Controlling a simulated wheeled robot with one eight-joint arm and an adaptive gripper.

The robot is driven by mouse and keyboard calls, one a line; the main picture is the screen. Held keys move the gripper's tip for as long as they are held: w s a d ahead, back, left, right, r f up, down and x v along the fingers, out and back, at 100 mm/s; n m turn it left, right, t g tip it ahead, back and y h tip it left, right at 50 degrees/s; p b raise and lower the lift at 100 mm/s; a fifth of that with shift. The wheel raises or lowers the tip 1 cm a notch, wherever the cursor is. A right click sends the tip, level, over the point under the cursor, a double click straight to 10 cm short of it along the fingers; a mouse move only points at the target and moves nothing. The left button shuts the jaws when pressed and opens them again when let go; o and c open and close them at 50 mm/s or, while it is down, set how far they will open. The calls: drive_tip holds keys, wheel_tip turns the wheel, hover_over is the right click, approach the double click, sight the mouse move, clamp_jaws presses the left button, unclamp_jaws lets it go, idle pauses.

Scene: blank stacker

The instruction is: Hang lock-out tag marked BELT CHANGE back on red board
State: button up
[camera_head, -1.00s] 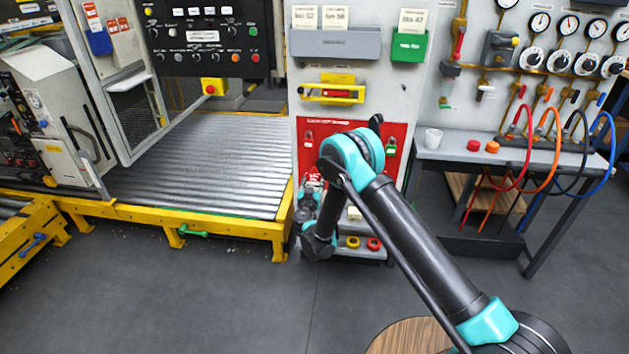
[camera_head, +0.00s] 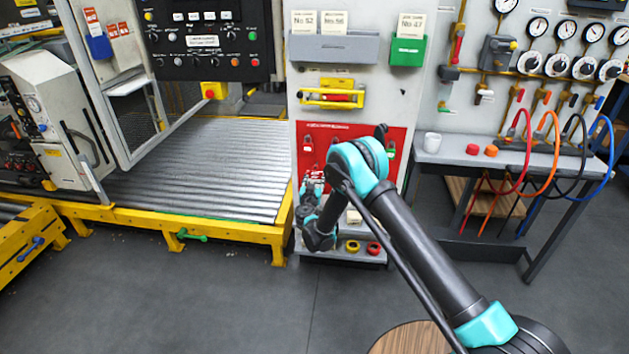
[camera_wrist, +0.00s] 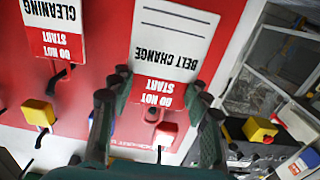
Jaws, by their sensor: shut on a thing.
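The white and red tag marked BELT CHANGE (camera_wrist: 175,40) appears upside down in the wrist view, with a red DO NOT START band. My gripper (camera_wrist: 158,88) is shut on this tag near its red end, one finger at each side. In the head view my gripper (camera_head: 313,188) is at the lower left part of the red board (camera_head: 345,129), with the tag small between its fingers. The red board (camera_wrist: 100,60) lies behind the tag in the wrist view. Whether the tag touches the board or a hook cannot be told.
A CLEANING tag (camera_wrist: 52,20) hangs on the board beside the held tag. A yellow padlock-like block (camera_wrist: 38,112) and a red one (camera_wrist: 166,132) are near. The conveyor (camera_head: 200,165) stands left, the hose bench (camera_head: 460,155) right. Open floor lies in front.

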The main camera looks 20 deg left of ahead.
drive_tip(key=shift+x, duration=1.2)
drive_tip(key=shift+w+a+f, duration=0.15)
drive_tip(key=shift+w+f, duration=0.4)
drive_tip(key=shift+f, duration=0.15)
drive_tip(key=o, duration=1.2)
drive_tip(key=shift+s, duration=0.1)
